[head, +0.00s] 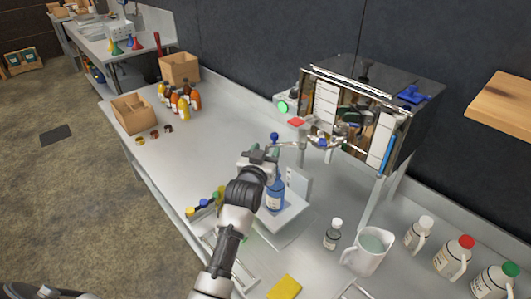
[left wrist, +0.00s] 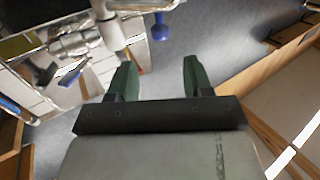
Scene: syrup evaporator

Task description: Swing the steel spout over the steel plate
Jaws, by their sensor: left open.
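The steel spout (head: 290,144) is a thin, shiny pipe reaching left from the evaporator box (head: 425,100), with a blue knob (head: 274,137) at its far end. In the left wrist view, a steel pipe (left wrist: 135,5) with a blue knob (left wrist: 160,28) lies beyond my fingertips. My left gripper (head: 262,154) is open and empty, just below and left of the spout, apart from it. Its two green fingers (left wrist: 158,80) are spread apart. A pale flat plate (head: 290,217) lies under a blue bottle (head: 275,196); I cannot tell whether it is the steel plate. My right gripper is not seen.
A white jug (head: 367,250), a small bottle (head: 333,234) and several capped jugs (head: 453,258) stand at the right. A yellow sponge (head: 285,287) lies at the front. Cardboard boxes (head: 133,115) and syrup bottles (head: 182,104) stand at the left. The table's middle left is clear.

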